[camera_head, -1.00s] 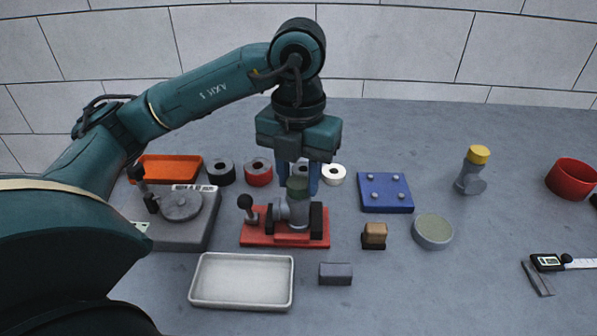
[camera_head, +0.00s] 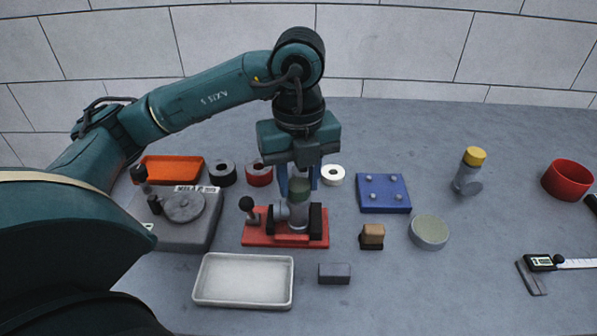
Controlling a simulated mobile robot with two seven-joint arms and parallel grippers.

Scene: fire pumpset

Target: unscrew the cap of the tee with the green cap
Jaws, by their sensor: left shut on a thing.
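The tee (camera_head: 298,214) is a grey fitting held upright in a red vise (camera_head: 285,240) with black jaws. Its dull green cap (camera_head: 299,189) is on top. My left gripper (camera_head: 300,184) points straight down over the tee, with its blue fingers on both sides of the cap, shut on it. The lower body of the tee is partly hidden by the vise jaws. A second tee (camera_head: 467,178) with a yellow cap (camera_head: 474,156) stands at the right. My right gripper does not show.
A white tray (camera_head: 198,286) and a grey block (camera_head: 334,273) lie in front of the vise. A grey device (camera_head: 200,235) stands to its left. Tape rolls, including a white one (camera_head: 333,183), lie behind.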

